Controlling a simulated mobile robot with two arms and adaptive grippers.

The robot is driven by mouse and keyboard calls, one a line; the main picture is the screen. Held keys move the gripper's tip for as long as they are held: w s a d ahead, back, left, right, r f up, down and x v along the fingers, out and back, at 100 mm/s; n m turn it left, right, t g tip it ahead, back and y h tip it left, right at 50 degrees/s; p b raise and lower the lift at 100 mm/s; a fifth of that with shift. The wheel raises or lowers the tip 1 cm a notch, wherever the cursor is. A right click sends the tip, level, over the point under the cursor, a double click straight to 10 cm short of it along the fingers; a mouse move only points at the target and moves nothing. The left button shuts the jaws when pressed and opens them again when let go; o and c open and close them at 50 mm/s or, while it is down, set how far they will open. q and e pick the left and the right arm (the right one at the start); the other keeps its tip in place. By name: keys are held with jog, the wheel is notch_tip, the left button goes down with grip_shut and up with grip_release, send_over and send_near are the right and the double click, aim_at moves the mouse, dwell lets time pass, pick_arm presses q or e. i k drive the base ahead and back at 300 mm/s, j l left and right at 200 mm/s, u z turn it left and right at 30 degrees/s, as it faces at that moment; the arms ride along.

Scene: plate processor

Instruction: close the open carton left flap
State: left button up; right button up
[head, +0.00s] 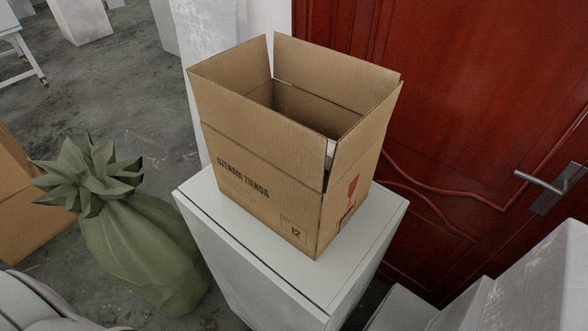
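The brown cardboard carton (255,190) stands upright on a pale pedestal in the middle of the head view, open at the top. Its left flap (232,66) stands up, leaning slightly outward. The back flap (335,80), front flap (255,125) and right flap (365,127) also stand up. The front carries dark printed text and a "12"; the right side has red marks. Much of the inside is hidden by the front flap. Neither of my grippers is in view.
The white pedestal (375,228) has a narrow bare margin around the carton. A red door (470,100) with a metal handle (550,187) is behind right. Another brown box (30,205) is at the left edge.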

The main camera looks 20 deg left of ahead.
aim_at(241, 69)
jog(key=i+j+z, duration=0.15)
jog(key=j, duration=0.7)
jog(key=j+z, duration=0.15)
jog(key=j, duration=0.7)
jog(key=i, duration=0.05)
